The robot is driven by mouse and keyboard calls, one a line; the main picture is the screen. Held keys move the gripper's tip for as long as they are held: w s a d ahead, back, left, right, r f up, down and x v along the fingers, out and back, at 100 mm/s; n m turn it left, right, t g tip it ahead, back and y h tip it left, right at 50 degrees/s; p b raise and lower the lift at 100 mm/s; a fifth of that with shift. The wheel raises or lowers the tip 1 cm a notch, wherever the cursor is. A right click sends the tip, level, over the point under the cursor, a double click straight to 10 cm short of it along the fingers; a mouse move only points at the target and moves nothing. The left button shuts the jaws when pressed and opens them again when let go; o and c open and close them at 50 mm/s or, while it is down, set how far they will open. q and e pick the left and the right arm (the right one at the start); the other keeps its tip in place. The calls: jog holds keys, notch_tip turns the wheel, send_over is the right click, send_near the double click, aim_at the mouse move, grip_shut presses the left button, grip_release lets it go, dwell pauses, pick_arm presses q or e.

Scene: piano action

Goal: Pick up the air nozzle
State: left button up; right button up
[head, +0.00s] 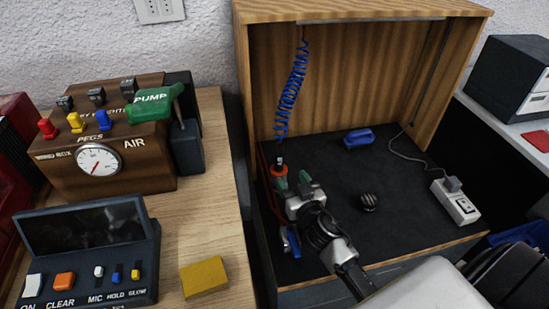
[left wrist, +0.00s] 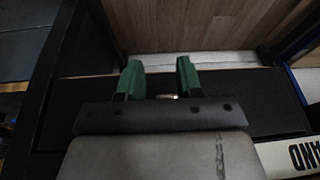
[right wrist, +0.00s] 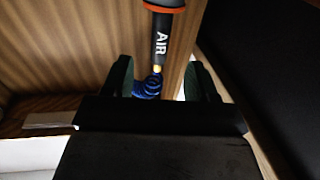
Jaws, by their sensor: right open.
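The air nozzle (head: 279,169) is a slim black piece with an orange-red ring. It hangs on a blue coiled hose (head: 292,90) at the left side of the wooden cabinet. In the right wrist view the nozzle (right wrist: 161,38) is marked AIR and lies beyond and between my fingers, with the blue coil (right wrist: 148,87) below it in the picture. My right gripper (head: 293,184) is open with green-padded fingers, close to the nozzle. Whether they touch is unclear. My left gripper (left wrist: 159,78) is open and empty, and does not show in the head view.
The cabinet's dark floor (head: 330,165) holds a blue object (head: 358,138), a dark striped ball (head: 369,202) and a white power strip (head: 455,203). The cabinet's left wall (head: 243,80) stands close to the nozzle. A control box (head: 100,155) and a yellow block (head: 204,278) stand left.

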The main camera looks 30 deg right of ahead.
aim_at(277, 153)
jog(key=w, duration=0.7)
jog(key=w+d, duration=0.1)
jog(key=w, duration=0.3)
jog(key=shift+r+b, duration=0.2)
jog(key=shift+b, duration=0.2)
grip_shut()
jog(key=shift+r, duration=0.15)
